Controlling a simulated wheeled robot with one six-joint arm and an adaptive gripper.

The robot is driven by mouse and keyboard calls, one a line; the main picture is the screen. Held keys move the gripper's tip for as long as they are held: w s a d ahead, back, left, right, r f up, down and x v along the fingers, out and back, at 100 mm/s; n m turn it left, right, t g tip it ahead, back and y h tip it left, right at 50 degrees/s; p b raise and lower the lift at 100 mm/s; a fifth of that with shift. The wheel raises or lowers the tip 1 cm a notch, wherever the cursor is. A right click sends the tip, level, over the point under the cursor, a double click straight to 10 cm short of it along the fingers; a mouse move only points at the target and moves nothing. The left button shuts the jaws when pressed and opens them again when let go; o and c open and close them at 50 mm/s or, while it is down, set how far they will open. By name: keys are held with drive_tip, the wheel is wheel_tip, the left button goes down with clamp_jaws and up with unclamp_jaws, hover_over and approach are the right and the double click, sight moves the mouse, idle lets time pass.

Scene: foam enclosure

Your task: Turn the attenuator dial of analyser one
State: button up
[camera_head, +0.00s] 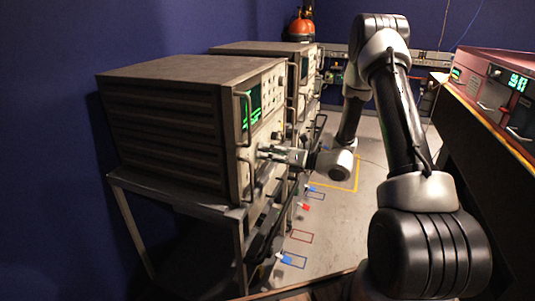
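Two beige rack analysers stand in a row on a cart at the left. The nearer analyser (165,125) has a green-lit screen (250,107) and metal handles on its front panel. The farther analyser (304,72) stands behind it. I cannot read which is analyser one. My gripper (262,151) points left at the lower front panel of the nearer analyser, close to it. It is small and seen side-on, so I cannot tell whether its fingers are open or touch a knob. The attenuator dial cannot be made out; small dark knobs (277,136) show just above the gripper.
The grey cart (180,197) carries the analysers. A red-topped instrument (490,95) with green digits stands on a dark bench at the right. The floor (325,230) between has coloured outlines and small blue and red items.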

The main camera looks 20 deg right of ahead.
drive_tip(key=v, duration=1.2)
idle(0.4)
